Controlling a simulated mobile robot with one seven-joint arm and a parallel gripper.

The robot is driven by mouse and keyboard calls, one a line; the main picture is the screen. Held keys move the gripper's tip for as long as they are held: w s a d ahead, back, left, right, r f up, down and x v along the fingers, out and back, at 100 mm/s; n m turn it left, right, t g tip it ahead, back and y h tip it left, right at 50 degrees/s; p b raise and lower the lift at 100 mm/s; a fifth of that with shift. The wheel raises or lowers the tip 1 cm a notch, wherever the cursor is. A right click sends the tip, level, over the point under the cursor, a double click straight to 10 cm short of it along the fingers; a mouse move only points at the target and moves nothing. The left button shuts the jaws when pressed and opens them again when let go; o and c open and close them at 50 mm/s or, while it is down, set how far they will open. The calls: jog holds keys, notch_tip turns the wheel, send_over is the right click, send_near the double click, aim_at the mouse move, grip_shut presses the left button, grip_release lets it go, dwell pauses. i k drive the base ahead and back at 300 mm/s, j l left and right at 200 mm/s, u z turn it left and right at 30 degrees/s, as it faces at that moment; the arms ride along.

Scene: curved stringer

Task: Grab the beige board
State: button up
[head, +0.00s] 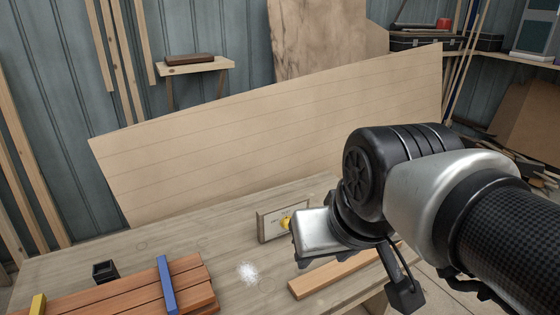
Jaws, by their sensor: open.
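A large beige board (250,140) with faint horizontal lines stands on its long edge at the back of the workbench, tilted up toward the right. Its lower right part is hidden behind my arm. My gripper (297,238) is at the right of the bench, in front of the large board and apart from it in the picture. It is open, and I see nothing held in it. Its fingers are hard to make out.
A light wood strip (335,273) lies on the workbench (190,238) below my gripper. White powder (248,271) lies mid-bench.

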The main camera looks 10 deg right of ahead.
aim_at(302, 286)
jog(key=l+z, duration=0.45)
jog(key=l+u, duration=0.1)
jog(key=u, duration=1.3)
jog(key=l+u, duration=0.15)
jog(key=l, duration=1.35)
